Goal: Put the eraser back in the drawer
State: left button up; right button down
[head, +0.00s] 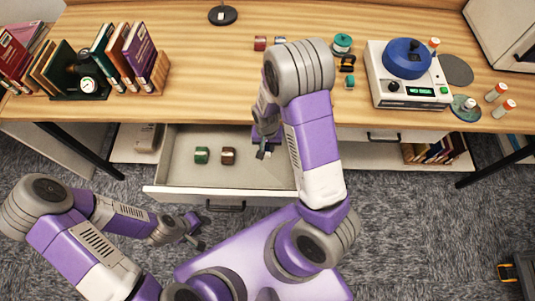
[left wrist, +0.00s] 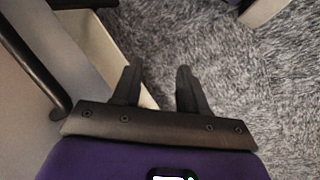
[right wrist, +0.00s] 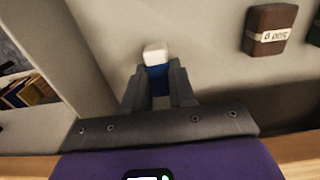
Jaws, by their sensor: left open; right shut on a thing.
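The eraser (right wrist: 156,60), white at the end with a blue sleeve, is between the fingers of my right gripper (right wrist: 158,85) in the right wrist view. My right gripper (head: 262,151) is shut on it, over the right part of the open drawer (head: 172,178) in the head view. Whether the eraser touches the drawer floor I cannot tell. My left gripper (head: 197,232) is open and empty in front of the drawer. Its spread fingers (left wrist: 158,80) show over carpet in the left wrist view.
A green block (head: 202,155) and a brown block (head: 228,156) lie in the drawer. The brown block also shows in the right wrist view (right wrist: 270,30). The desk (head: 200,60) above holds books, a white device (head: 408,93) and small items.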

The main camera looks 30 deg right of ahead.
aim_at(267, 153)
jog(key=shift+f+b, duration=0.6)
jog(key=shift+f, duration=1.75)
jog(key=shift+f, duration=0.15)
jog(key=c, duration=0.9)
grip_release()
jog(key=shift+c, duration=0.2)
jog(key=shift+r, duration=0.3)
notch_tip(267, 153, up, 12)
jog(key=p, duration=0.3)
jog(key=shift+f+p, duration=0.15)
jog(key=shift+p, duration=0.25)
